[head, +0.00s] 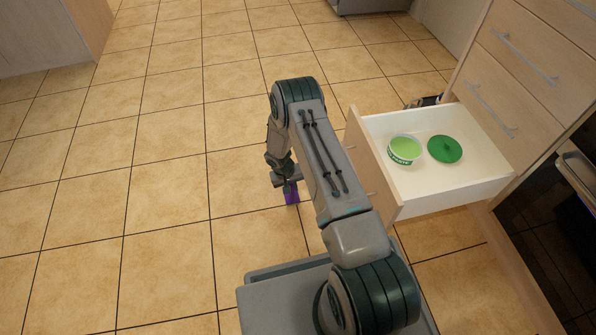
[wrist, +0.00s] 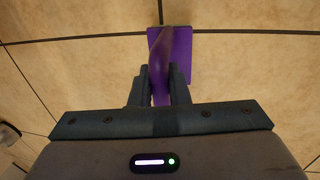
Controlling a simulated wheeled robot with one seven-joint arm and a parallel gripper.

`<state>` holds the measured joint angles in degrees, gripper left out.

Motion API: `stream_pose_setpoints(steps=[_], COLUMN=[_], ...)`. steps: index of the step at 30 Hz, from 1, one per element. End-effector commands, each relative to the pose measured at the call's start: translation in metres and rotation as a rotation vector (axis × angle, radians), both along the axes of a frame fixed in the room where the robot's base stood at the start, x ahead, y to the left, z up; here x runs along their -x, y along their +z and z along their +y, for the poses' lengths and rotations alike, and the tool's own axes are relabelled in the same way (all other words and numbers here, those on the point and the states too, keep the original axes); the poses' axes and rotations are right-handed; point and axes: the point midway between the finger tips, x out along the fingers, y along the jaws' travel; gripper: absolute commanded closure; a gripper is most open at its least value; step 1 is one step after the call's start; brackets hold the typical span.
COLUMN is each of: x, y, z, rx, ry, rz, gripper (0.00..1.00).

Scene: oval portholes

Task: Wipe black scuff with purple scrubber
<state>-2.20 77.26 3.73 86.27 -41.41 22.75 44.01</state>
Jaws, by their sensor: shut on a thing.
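The purple scrubber (wrist: 183,52) is held in my gripper (wrist: 160,82), its handle between the two dark fingers in the wrist view. Its flat purple head extends beyond the fingertips, over the tiled floor. In the head view the scrubber (head: 292,197) shows as a small purple patch below my gripper (head: 290,184), low near the floor tiles. I cannot tell whether it touches the floor. No black scuff can be made out in either view; my arm and the scrubber hide part of the floor.
An open drawer (head: 453,199) juts out on the right, holding a green-and-white tub (head: 404,150) and a green lid (head: 445,149). It is close to my arm. Wooden cabinet fronts (head: 515,60) stand behind it. The tiled floor (head: 100,210) on the left is clear.

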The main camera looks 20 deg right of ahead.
Motion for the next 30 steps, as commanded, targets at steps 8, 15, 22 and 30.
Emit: stream_pose_setpoints(steps=[8,15,22,30], x=[0.000,0.000,0.000,0.001], y=[0.004,0.036,0.056,0.078], z=[-0.019,-0.019,-0.020,-0.020], rx=[0.000,0.001,0.001,0.001], ry=[0.005,0.006,0.004,0.002], rz=[-0.001,-0.001,0.000,0.000], gripper=[1.00,1.00,1.00,1.00])
